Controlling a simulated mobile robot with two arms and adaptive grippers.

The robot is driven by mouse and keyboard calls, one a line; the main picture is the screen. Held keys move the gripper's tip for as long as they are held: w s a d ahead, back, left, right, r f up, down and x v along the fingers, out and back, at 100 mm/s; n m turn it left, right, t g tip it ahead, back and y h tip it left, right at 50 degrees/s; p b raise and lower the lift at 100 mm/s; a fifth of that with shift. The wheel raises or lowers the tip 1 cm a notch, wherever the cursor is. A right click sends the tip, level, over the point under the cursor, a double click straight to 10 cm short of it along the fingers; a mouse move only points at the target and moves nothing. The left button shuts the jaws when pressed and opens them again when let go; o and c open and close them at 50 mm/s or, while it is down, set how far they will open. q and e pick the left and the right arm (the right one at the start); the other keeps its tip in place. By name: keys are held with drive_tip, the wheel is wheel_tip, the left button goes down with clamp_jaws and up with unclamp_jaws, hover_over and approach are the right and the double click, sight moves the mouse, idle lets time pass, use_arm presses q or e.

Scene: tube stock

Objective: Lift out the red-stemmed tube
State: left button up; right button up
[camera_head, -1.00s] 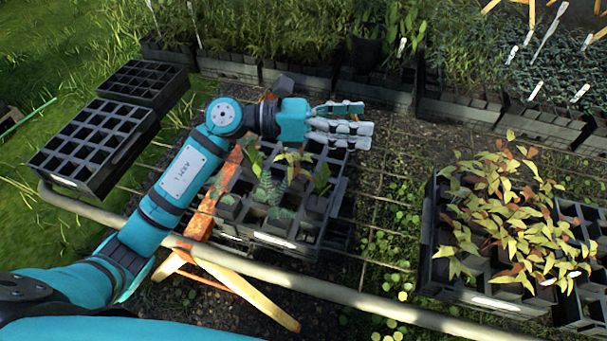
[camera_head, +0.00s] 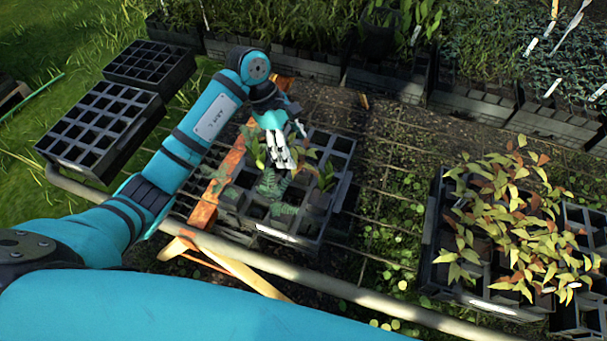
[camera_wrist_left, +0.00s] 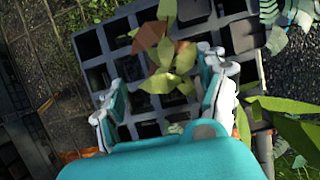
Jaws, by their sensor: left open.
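The middle black tray (camera_head: 312,225) holds several potted seedlings among empty cells. One plant with yellow-green and reddish-brown leaves (camera_wrist_left: 168,62) shows in the left wrist view, between my left gripper's spread fingers. It looks like the red-stemmed one, but its stem and tube are hidden by leaves. My left gripper (camera_head: 283,150) is over the back part of the tray in the head view, pointing down, and covers part of the plants. In the left wrist view my left gripper (camera_wrist_left: 162,80) is open, with nothing clasped. My right gripper is not in view.
A feathery blue-green seedling (camera_head: 270,187) and broad green leaves (camera_wrist_left: 285,125) stand close by. Empty black trays (camera_head: 98,128) lie at left; a full tray of yellow-red plants (camera_head: 505,215) stands at right. A rail (camera_head: 300,275) runs along the front. The mesh between the trays is mostly clear.

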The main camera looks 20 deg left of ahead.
sight(303, 167)
use_arm(q)
drive_tip(key=x, duration=0.3)
drive_tip(key=shift+r, duration=0.1)
drive_tip(key=p+x, duration=0.2)
drive_tip(key=x, duration=0.2)
drive_tip(key=shift+a, duration=0.1)
drive_tip(key=shift+f, duration=0.75)
clamp_jaws()
